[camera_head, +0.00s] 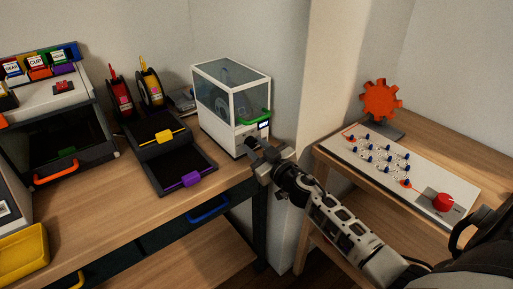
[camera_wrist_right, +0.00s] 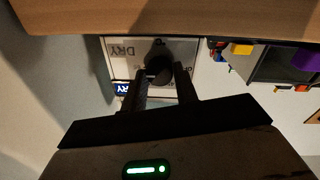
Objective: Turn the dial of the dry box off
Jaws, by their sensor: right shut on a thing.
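The dry box (camera_head: 225,108) is a white cabinet with clear panels and a green handle (camera_head: 255,117), standing at the right end of the left table. Its front panel (camera_wrist_right: 122,66) shows upside down in the right wrist view, with the word DRY and a small lit blue display (camera_wrist_right: 122,88). The black dial (camera_wrist_right: 158,64) sits on that panel. My right gripper (camera_head: 252,144) reaches the box's lower front. In the right wrist view its two fingers (camera_wrist_right: 160,78) are shut on the dial, one on each side. The dial's pointer position cannot be made out. My left gripper is not in view.
Left of the box are black trays with a yellow handle (camera_head: 163,137) and a purple handle (camera_head: 191,180), and two spools (camera_head: 150,88). A second table at right holds a peg board (camera_head: 378,160) with a red knob and an orange gear (camera_head: 381,101). A gap separates the tables.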

